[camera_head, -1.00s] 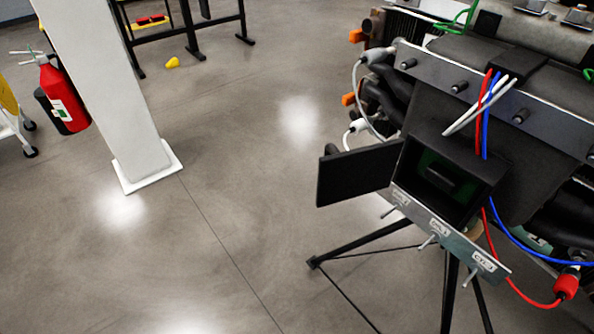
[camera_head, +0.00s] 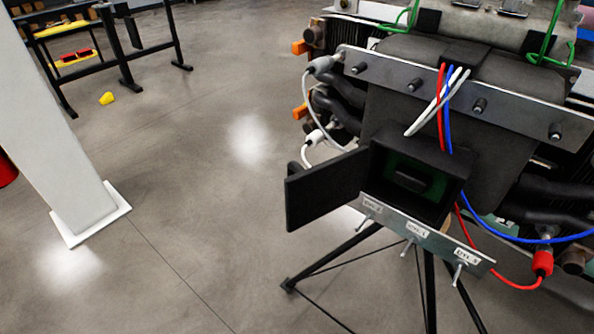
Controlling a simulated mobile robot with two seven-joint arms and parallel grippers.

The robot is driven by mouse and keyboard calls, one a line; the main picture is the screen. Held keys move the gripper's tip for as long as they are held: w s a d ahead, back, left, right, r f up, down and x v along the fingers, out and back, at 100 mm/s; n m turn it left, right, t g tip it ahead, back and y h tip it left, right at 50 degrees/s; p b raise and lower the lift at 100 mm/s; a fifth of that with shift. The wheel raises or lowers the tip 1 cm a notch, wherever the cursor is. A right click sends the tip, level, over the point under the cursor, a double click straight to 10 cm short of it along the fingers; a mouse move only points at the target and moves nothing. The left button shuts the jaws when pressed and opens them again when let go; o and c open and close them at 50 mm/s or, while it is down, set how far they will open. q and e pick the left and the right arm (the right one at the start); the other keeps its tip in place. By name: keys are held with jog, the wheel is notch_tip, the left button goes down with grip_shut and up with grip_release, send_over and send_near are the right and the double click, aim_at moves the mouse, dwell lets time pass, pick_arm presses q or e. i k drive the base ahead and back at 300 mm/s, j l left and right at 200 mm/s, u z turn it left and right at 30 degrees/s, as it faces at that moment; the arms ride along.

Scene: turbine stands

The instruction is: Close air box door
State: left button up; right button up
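The air box (camera_head: 452,172) is a black open-fronted box on the front of the turbine stand, right of the picture's middle. Inside it I see a dark green panel with a small black block (camera_head: 409,183). Its black door (camera_head: 326,187) stands wide open, swung out to the left from the box's left edge. Neither of my grippers shows in this view.
A metal plate with labelled toggle switches (camera_head: 416,232) sits under the box. Red, blue and white cables run above and right of it. The stand's black legs (camera_head: 337,249) spread below. A white pillar (camera_head: 60,120) stands at left. The floor between is clear.

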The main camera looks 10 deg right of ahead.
aim_at(314, 192)
jog(key=i+j, duration=0.35)
jog(key=i+j+z, duration=0.1)
jog(key=i+j, duration=0.2)
jog(key=j, duration=0.2)
jog(key=i+j, duration=0.35)
jog(key=z, duration=0.45)
jog(key=j+z, duration=0.1)
jog(key=z, duration=0.75)
jog(key=j+z, duration=0.1)
jog(key=z, duration=0.8)
jog(key=j+z, duration=0.1)
jog(key=z, duration=0.35)
jog(key=i+z, duration=0.1)
jog(key=i, duration=0.15)
